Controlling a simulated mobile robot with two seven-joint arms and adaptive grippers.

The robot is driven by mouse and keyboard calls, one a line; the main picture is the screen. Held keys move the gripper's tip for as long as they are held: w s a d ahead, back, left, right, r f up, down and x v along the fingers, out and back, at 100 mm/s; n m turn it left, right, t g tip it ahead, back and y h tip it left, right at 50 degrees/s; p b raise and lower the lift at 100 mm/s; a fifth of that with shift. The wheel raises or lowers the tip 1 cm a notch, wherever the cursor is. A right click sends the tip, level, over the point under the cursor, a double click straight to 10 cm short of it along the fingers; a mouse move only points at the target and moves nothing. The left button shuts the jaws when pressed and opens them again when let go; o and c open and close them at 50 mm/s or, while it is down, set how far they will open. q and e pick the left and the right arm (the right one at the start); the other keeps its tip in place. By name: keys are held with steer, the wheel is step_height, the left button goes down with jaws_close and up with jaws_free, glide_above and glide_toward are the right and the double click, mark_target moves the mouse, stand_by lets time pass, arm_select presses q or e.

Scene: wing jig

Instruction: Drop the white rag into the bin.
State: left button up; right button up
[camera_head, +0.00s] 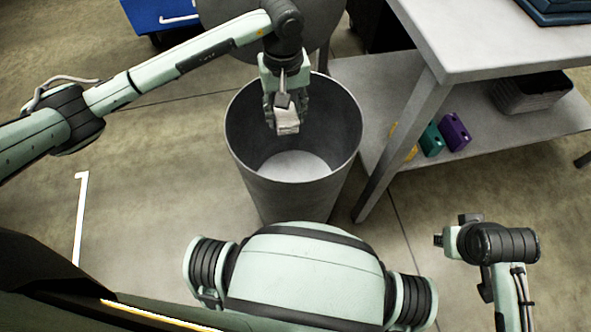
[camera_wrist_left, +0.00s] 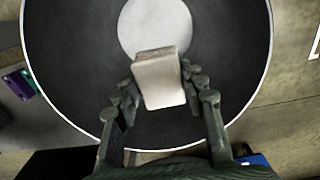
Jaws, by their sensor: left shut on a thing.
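The white rag (camera_head: 287,122) is a small pale folded block held in my left gripper (camera_head: 284,112). In the left wrist view the rag (camera_wrist_left: 160,80) sits between the fingertips of the left gripper (camera_wrist_left: 158,88). The grey round bin (camera_head: 252,180) stands open on the floor, and my left gripper points down over its mouth. In the wrist view the bin's dark inner wall (camera_wrist_left: 75,60) surrounds the rag, with the pale bottom behind it. The rag looks clear of the wall. My right gripper (camera_head: 460,236) is at the lower right, away from the bin; its fingers are unclear.
A grey table (camera_head: 500,45) stands right of the bin, its leg close to the rim. Its lower shelf (camera_head: 480,165) holds purple (camera_head: 455,132) and teal (camera_head: 432,140) blocks and a dark basket (camera_head: 530,92). A blue box (camera_head: 160,14) is at top left. The floor left of the bin is clear.

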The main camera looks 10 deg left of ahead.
arm_select(q)
steer(key=o, duration=1.1)
step_height(320, 180, up, 12)
steer(key=shift+s, duration=0.1)
